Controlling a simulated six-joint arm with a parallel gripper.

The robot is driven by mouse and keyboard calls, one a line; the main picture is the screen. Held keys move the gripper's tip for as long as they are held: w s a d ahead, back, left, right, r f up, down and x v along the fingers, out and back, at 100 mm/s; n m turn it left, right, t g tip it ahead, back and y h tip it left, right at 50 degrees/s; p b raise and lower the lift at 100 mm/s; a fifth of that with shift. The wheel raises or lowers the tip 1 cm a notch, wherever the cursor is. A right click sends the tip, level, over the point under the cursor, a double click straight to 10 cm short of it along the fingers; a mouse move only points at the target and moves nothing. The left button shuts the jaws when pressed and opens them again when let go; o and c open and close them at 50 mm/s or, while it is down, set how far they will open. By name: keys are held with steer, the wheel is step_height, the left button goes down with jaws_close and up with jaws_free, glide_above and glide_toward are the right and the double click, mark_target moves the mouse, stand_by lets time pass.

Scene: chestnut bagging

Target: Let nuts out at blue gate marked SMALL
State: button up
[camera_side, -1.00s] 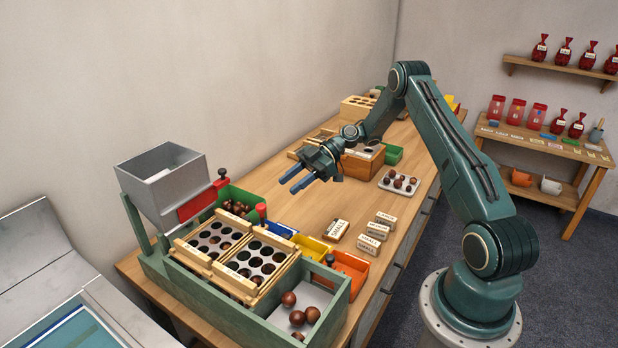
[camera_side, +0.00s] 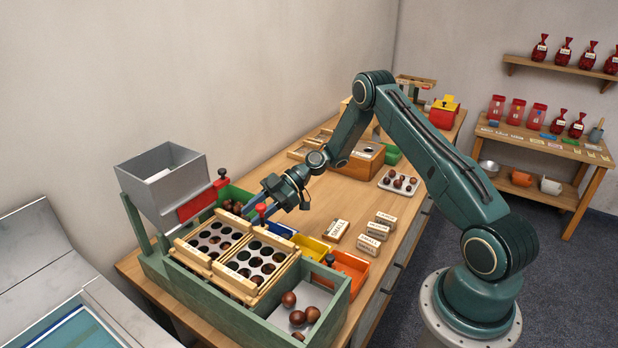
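The blue bin (camera_side: 283,231) sits on the right side of the green sorter (camera_side: 203,310), partly hidden behind a red knob (camera_side: 261,209) and my gripper. This red knob stands upright at the inner end of the blue bin; the gate below it is mostly hidden. My gripper (camera_side: 254,209) points down-left with its blue fingers spread close to the knob. I cannot tell whether they touch it. Chestnuts show in the holes of the two sieve trays (camera_side: 241,280). A SMALL mark on the gate is not readable.
A grey hopper (camera_side: 162,180) with a red gate (camera_side: 197,203) stands at the left. Yellow (camera_side: 313,250) and orange (camera_side: 347,268) bins adjoin the blue one. Labelled wooden blocks (camera_side: 368,245) stand to the right. A nut tray (camera_side: 384,186) lies farther back.

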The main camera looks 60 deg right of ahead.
steer(key=shift+w+a+f, duration=0.1)
steer(key=shift+a+f, duration=0.05)
steer(key=shift+a, duration=0.1)
steer(key=shift+c, duration=0.2)
jaws_close()
steer(key=shift+r, duration=1.95)
steer(key=shift+o, duration=0.2)
jaws_free()
steer(key=shift+d, duration=0.1)
